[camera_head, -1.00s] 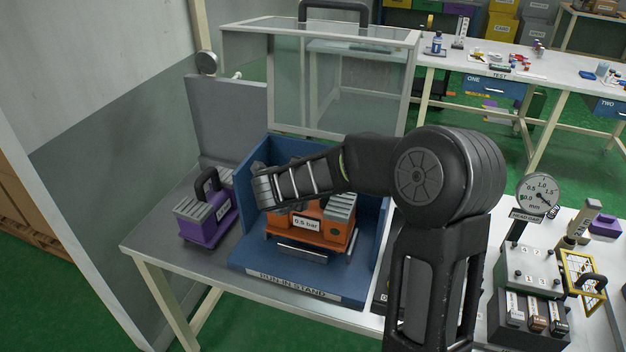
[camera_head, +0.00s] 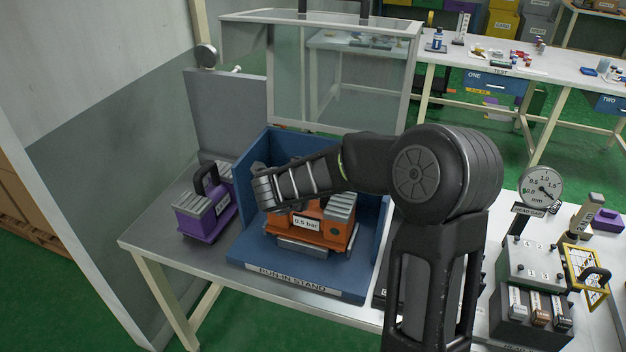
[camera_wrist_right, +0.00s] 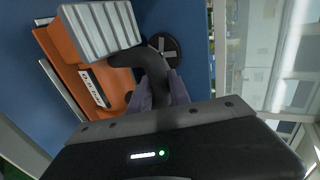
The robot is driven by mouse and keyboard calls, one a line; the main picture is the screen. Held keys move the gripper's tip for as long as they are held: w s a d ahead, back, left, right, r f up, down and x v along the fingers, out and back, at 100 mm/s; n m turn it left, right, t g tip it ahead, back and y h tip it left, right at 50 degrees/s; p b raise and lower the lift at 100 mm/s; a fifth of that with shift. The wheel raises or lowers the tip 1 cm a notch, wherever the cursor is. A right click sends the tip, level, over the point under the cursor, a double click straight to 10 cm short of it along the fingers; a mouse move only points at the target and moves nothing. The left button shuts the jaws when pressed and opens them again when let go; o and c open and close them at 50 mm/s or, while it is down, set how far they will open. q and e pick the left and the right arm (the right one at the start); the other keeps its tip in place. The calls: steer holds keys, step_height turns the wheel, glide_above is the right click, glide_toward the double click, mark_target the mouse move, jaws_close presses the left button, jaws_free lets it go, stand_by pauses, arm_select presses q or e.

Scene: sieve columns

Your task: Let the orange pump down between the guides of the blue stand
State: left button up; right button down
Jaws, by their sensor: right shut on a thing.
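The orange pump (camera_head: 338,233), with a "0.5 bar" label and grey ribbed blocks on top, is inside the blue stand (camera_head: 252,250), between its side walls. It looks level, its lower edge just above and partly over a grey bar (camera_head: 300,247) at the front. Whether it touches the stand's floor cannot be told. My right gripper (camera_wrist_right: 160,92) is shut on the pump's dark handle (camera_wrist_right: 150,62); in the head view my arm hides the fingertips and the pump's back left part. The side guides are largely hidden. My left gripper is not in view.
A purple pump (camera_head: 203,220) stands on the table left of the stand. A clear-windowed raised cover (camera_head: 335,85) stands behind. To the right are a dial gauge (camera_head: 541,187) and a grey block with several modules (camera_head: 535,265).

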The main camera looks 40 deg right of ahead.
steer(key=shift+f, duration=0.25)
steer(key=c, duration=1.4)
jaws_free()
steer(key=shift+o, duration=1.4)
steer(key=shift+s+f, duration=0.1)
steer(key=shift+f, duration=0.1)
steer(key=o, duration=0.8)
steer(key=shift+r, duration=0.1)
steer(key=shift+a+r, duration=0.1)
steer(key=p+v, duration=0.4)
steer(key=v, duration=0.4)
steer(key=shift+s+a+r, duration=0.2)
steer(key=shift+a, duration=0.1)
